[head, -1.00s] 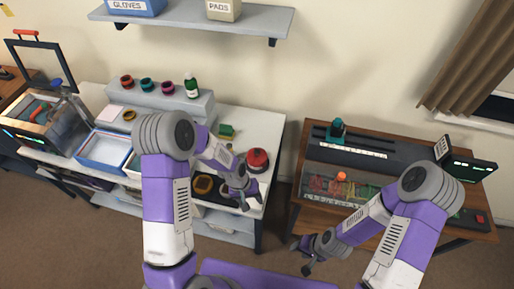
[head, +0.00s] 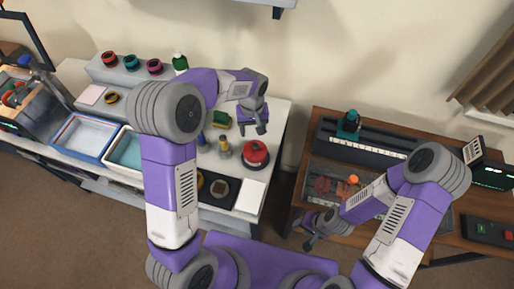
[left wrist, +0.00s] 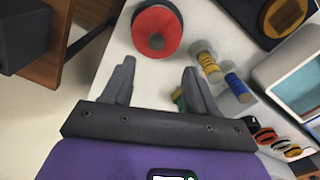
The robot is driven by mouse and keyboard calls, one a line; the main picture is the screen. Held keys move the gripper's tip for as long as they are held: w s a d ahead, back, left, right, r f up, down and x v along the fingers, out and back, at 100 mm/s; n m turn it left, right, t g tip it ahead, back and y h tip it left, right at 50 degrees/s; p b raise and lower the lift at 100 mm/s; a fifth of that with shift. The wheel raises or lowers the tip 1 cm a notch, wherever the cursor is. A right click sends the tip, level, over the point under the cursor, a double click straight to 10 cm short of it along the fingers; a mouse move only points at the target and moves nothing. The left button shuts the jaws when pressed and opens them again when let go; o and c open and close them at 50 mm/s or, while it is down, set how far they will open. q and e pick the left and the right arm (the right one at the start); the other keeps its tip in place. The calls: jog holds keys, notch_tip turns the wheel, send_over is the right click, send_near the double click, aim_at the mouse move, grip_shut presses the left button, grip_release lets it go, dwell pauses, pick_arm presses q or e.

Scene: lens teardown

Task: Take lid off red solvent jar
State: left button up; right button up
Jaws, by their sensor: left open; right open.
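The red solvent jar (head: 255,155) stands on the white workbench near its right end, with its lid on. In the left wrist view the jar (left wrist: 157,31) shows from above, with a red rim and a dark round knob in the middle of the lid. My left gripper (head: 252,131) is open and empty, above the bench just behind the jar in the head view. In the left wrist view its two fingers (left wrist: 160,85) point toward the jar but do not surround it. My right gripper (head: 308,243) is low by the front left edge of the wooden desk, away from the jar.
A yellow-banded spool (head: 224,149) and a blue-banded one (left wrist: 236,84) stand beside the jar. A green and yellow sponge (head: 221,119) lies behind them. A white sheet (head: 250,195) and a dark mat lie in front.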

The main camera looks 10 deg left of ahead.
aim_at(255, 145)
pick_arm(q)
jog(key=shift+w+f+b, duration=0.15)
jog(key=shift+w+f, duration=0.15)
jog(key=shift+f, duration=0.25)
jog(key=shift+w+f+b, duration=0.15)
jog(key=shift+w+f, duration=0.1)
jog(key=shift+f, duration=0.25)
jog(key=shift+s+f, duration=0.3)
jog(key=shift+f, duration=0.4)
jog(key=f, duration=0.5)
jog(key=shift+s+d+f+b, duration=0.2)
jog(key=shift+s+d+b, duration=0.05)
jog(key=shift+d+b, duration=0.1)
grip_shut()
